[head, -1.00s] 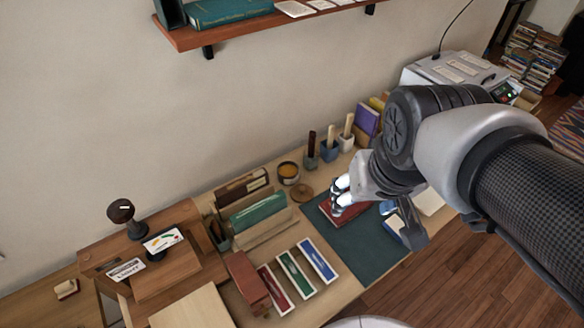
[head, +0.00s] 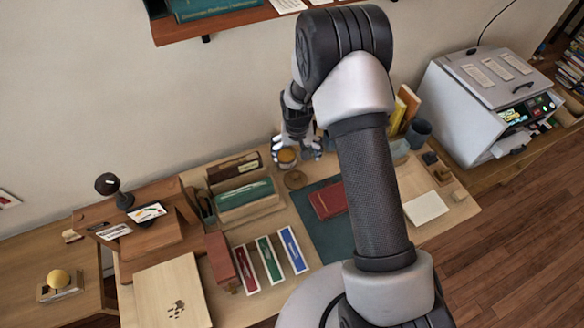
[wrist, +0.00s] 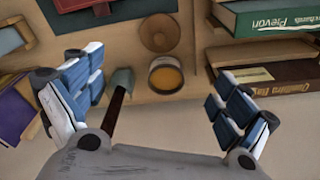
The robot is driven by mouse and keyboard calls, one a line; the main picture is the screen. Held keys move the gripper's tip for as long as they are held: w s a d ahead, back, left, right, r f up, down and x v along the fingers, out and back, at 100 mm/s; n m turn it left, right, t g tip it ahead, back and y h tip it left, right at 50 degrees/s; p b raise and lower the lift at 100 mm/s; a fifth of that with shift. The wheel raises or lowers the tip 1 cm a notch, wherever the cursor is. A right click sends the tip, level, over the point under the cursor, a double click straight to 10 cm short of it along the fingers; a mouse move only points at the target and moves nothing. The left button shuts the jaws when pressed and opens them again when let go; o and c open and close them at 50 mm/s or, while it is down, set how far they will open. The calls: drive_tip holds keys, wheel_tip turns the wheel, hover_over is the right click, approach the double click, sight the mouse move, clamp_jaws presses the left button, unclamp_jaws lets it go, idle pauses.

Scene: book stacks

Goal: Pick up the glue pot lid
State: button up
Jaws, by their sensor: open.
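The glue pot lid is a round wooden disc with a small knob (head: 295,179). It lies on the bench beside the glue pot and also shows in the wrist view (wrist: 160,33), near the top middle. The glue pot (head: 287,158) is a round open pot of amber glue, seen between my fingers in the wrist view (wrist: 166,78). My gripper (head: 298,150) is open and empty, pointing down near the pot. In the wrist view its blue-and-white fingers (wrist: 155,84) are spread wide, with the lid beyond them.
A dark-handled tool in a grey-blue holder (wrist: 121,82) stands close to my left finger. A red book (head: 328,200) lies on a dark green mat (head: 325,237). A wall shelf (head: 235,22) is above.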

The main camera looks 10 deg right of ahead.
drive_tip(key=b, duration=0.2)
hover_over(296, 176)
drive_tip(key=s, duration=0.1)
drive_tip(key=f, duration=1.2)
drive_tip(key=shift+s+a, duration=0.15)
drive_tip(key=shift+a, duration=0.15)
drive_tip(key=shift+w+d+f+b, duration=0.1)
drive_tip(key=shift+w+f, duration=0.15)
drive_tip(key=shift+f, duration=0.8)
drive_tip(key=shift+w+d+f+b, duration=0.15)
drive_tip(key=shift+w+f, duration=0.1)
drive_tip(key=shift+f, duration=0.75)
drive_tip(key=shift+w+f+b, duration=0.1)
drive_tip(key=shift+w+f, duration=0.15)
drive_tip(key=shift+f, duration=0.8)
drive_tip(key=shift+c, duration=0.5)
drive_tip(key=c, duration=1)
drive_tip(key=shift+s, duration=0.1)
drive_tip(key=shift+c, duration=0.6)
